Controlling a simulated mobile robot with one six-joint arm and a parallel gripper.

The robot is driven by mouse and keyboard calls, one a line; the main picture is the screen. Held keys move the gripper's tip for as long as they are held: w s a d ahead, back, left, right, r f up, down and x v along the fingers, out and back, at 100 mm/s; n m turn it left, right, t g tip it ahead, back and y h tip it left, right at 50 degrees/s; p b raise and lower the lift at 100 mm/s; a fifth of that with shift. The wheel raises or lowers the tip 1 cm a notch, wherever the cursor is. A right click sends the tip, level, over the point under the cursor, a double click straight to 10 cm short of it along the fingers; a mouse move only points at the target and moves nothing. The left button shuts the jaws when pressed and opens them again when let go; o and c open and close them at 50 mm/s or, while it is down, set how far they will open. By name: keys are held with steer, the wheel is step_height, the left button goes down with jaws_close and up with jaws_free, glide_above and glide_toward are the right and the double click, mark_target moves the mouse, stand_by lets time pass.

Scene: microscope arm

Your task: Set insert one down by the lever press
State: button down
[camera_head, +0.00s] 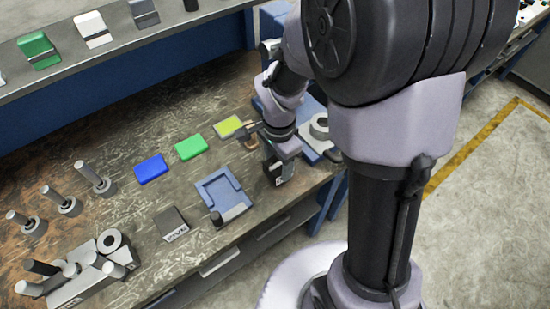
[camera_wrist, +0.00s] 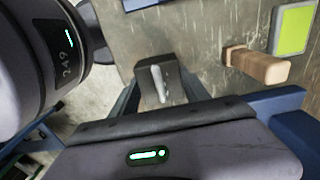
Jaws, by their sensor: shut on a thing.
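My gripper (camera_head: 279,172) is over the right part of the bench, partly hidden by my own wrist. In the wrist view its two fingers (camera_wrist: 160,94) are closed on a small dark grey block with a pale rounded strip on top, taken to be insert one (camera_wrist: 145,70). I cannot tell whether the block touches the bench. A wooden handle (camera_wrist: 256,66), which seems to belong to the lever press, is to the right of the held block and apart from it; it also shows in the head view (camera_head: 250,135). My arm hides much of the press.
Yellow-green (camera_head: 228,127), green (camera_head: 191,147) and blue (camera_head: 151,168) pads lie in a row to the left. A blue tray (camera_head: 238,213) and a dark box (camera_head: 170,224) are nearer the front. A grey ring-topped fixture (camera_head: 320,126) stands at right, near the bench end.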

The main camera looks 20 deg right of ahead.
mark_target(278, 165)
steer(key=shift+f, duration=0.95)
steer(key=shift+f+b, duration=0.15)
steer(key=shift+b, duration=0.2)
steer(key=c, duration=0.5)
jaws_free()
step_height(278, 165, up, 12)
steer(key=p, duration=0.5)
steer(key=s+a+r+n+t, duration=0.1)
steer(key=s+r+n+t, duration=0.1)
steer(key=s+r+n, duration=0.1)
steer(key=s+a+r+n+t+y, duration=0.1)
steer(key=s+r+n+t, duration=0.1)
steer(key=s+r, duration=0.3)
steer(key=s+a+r+n+t+y, duration=0.1)
steer(key=s+a+r+n, duration=0.1)
steer(key=s+r+n, duration=0.2)
steer(key=shift+s+r+n+t, duration=0.2)
steer(key=shift+r+n, duration=0.05)
steer(key=shift+r, duration=0.2)
steer(key=shift+s+r+n+t, duration=0.2)
steer(key=shift+r+n, duration=0.05)
steer(key=shift+r, duration=0.15)
